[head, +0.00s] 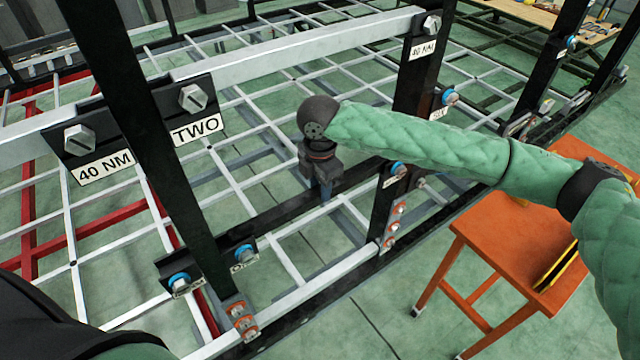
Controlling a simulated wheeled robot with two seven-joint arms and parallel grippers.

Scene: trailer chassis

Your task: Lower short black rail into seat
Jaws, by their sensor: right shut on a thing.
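The short black rail (282,214) runs between two upright black posts, the left post (150,130) and the right post (413,100). My right gripper (325,192) points down from above and is shut on the rail near its middle. The rail's left end is near a bracket with blue-ringed bolts (243,252) on the left post. Its right end is near a similar bolt (397,170) on the right post. I cannot tell whether the ends touch the seat brackets. My left gripper is out of view.
A pale rail (300,50) crosses above, bolted to the posts with plates labelled "40 NM" and "TWO". A white grid (200,180) and red beams (30,200) lie behind. An orange stool (500,240) stands at right, under my right arm.

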